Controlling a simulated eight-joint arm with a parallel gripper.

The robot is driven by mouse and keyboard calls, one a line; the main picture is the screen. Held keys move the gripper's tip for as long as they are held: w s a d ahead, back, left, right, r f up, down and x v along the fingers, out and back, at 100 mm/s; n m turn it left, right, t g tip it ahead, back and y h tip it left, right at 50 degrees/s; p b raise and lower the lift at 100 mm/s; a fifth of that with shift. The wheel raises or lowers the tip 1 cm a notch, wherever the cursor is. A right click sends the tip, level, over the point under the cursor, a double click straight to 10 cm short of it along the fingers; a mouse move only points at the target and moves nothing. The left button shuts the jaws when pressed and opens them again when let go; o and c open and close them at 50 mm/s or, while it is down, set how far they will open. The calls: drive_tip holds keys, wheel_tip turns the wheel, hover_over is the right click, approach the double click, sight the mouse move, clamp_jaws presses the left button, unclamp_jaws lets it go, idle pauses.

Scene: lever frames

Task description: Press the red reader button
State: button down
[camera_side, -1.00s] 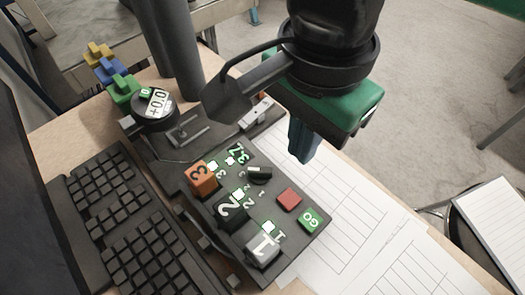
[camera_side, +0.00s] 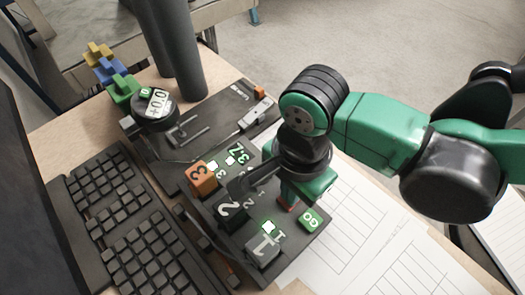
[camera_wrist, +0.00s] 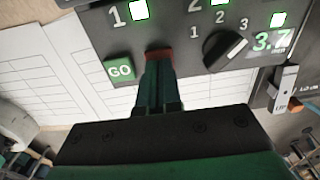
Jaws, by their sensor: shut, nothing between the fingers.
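The red button (camera_wrist: 160,55) sits on the black reader panel (camera_side: 290,238), between the green GO label (camera_wrist: 120,70) and the black selector knob (camera_wrist: 226,50). My gripper (camera_wrist: 158,68) is shut and empty, with its fingertips over the red button and covering most of it. In the side view the gripper points down at the panel, and a sliver of the red button (camera_side: 285,209) shows beside it. I cannot tell whether the fingertips touch the button. The GO label (camera_side: 309,219) is just to the right of it.
Numbered blocks, orange 3 (camera_side: 201,178), black 2 (camera_side: 228,212) and grey 1 (camera_side: 263,248), stand along the panel's left side. A keyboard (camera_side: 130,220) lies further left. Paper sheets (camera_side: 365,225) lie right of the panel. A round dial (camera_side: 155,108) stands behind.

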drive_tip(key=shift+f, duration=0.85)
drive_tip(key=shift+r, duration=0.1)
wheel_tip(320, 180, up, 15)
drive_tip(key=shift+f, duration=0.2)
idle(0.4)
